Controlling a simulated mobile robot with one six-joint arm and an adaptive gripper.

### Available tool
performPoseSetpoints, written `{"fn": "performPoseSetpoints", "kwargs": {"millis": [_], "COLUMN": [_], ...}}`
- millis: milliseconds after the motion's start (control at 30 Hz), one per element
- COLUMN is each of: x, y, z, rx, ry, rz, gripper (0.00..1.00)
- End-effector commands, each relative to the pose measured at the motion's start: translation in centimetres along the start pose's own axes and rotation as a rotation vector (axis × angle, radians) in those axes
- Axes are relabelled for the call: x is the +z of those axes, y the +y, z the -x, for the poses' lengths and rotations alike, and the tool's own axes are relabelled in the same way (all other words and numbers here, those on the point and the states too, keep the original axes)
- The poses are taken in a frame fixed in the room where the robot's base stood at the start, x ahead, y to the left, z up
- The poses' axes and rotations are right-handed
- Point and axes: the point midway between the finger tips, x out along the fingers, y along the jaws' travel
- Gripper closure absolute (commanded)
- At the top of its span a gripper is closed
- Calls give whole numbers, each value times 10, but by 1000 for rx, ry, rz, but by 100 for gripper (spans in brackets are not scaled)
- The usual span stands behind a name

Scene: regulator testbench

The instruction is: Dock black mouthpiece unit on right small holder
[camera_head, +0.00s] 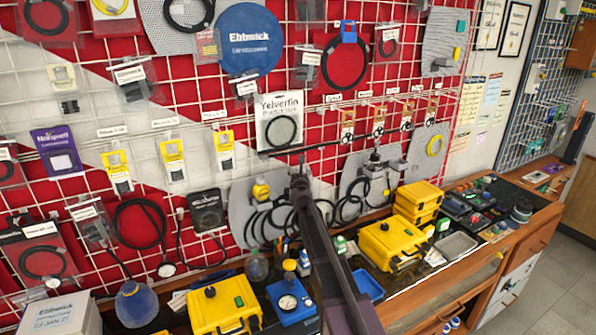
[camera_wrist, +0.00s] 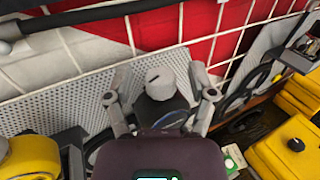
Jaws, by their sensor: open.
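In the wrist view my gripper (camera_wrist: 162,92) is open, with its two grey fingers on either side of a dark round unit with a pale grey cap (camera_wrist: 161,83). This looks like the black mouthpiece unit; its lower part is hidden behind my gripper body, and I cannot tell whether the fingers touch it. It is in front of a grey perforated panel (camera_wrist: 88,98). In the head view my dark arm reaches up to the wall, and it hides the unit and the fingertips. The right small holder cannot be made out clearly.
A yellow unit (camera_wrist: 30,157) is close at left in the wrist view, beside a dark bracket (camera_wrist: 73,152). Yellow cases (camera_head: 392,243) and a blue tray (camera_head: 367,284) stand on the bench. A dark horizontal bar (camera_wrist: 110,12) crosses the wall above. Hoses hang nearby.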

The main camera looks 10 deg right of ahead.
Motion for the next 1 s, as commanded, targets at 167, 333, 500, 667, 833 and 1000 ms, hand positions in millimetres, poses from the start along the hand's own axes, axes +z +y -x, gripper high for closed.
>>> {"fn": "performPoseSetpoints", "kwargs": {"millis": [167,333,500,667,833,1000], "x": [0,0,0,0,0,0], "y": [0,0,0,0,0,0], "z": [27,56,83,102,112,114], "rx": [0,1,1,1,0,0], "ry": [0,0,0,0,0,0], "rz": [0,0,0,0,0,0], "gripper": [28,28,28,28,28,28]}}
